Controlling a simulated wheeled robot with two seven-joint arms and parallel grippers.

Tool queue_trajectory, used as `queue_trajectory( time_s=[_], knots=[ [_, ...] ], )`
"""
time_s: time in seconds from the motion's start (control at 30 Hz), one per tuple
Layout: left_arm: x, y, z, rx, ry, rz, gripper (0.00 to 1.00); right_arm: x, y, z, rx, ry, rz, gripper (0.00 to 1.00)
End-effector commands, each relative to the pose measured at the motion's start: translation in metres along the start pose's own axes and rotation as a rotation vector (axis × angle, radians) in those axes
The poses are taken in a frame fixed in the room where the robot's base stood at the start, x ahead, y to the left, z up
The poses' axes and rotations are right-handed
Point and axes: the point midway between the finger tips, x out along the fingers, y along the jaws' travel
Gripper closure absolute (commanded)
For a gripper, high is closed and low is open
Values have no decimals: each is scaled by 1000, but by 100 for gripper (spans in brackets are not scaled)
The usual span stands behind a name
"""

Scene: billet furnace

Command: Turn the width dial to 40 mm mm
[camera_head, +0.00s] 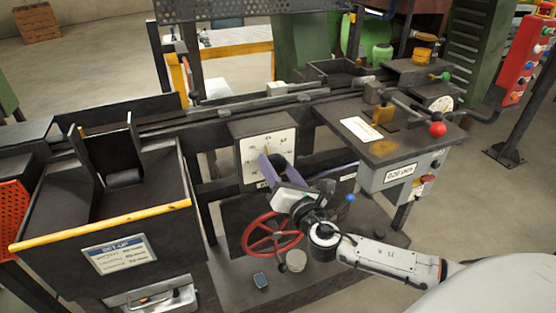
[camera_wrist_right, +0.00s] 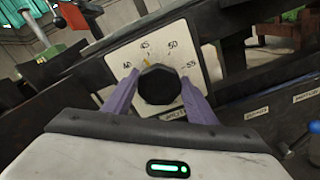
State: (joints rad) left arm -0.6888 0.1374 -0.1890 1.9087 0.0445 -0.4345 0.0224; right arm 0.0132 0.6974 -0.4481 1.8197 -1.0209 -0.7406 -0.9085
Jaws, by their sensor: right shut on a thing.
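The white square width dial (camera_head: 252,148) is on the front of the machine, below the rail. In the wrist view its plate (camera_wrist_right: 182,32) shows the marks 40, 45, 50 and 55. A black faceted knob (camera_wrist_right: 160,86) is at its middle, and a small orange pointer (camera_wrist_right: 147,63) shows close to the 45 mark. My right gripper (camera_head: 273,167) has its purple fingers on both sides of the knob and is shut on it. In the head view the gripper hides the knob and the lower right of the plate. My left gripper is not in view.
A red handwheel (camera_head: 250,241) is just below my right gripper. A control box (camera_head: 385,178) with a red-knobbed lever (camera_head: 437,129) stands to the right. A tray with a yellow edge (camera_head: 100,226) and a set-up card (camera_head: 120,254) is at the left.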

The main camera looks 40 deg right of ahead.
Motion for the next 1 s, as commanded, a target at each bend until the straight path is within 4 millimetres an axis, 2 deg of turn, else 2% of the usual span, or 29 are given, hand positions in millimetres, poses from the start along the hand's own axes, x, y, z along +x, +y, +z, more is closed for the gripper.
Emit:
queue_trajectory(
  time_s=[0.1,0.5,1.0],
  knots=[
    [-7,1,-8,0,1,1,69,0,2,1,-112,3,-1,71],
    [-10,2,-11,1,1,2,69,0,2,-1,-420,1,0,71],
    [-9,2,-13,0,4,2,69,0,3,-2,-560,1,0,71]
  ],
)
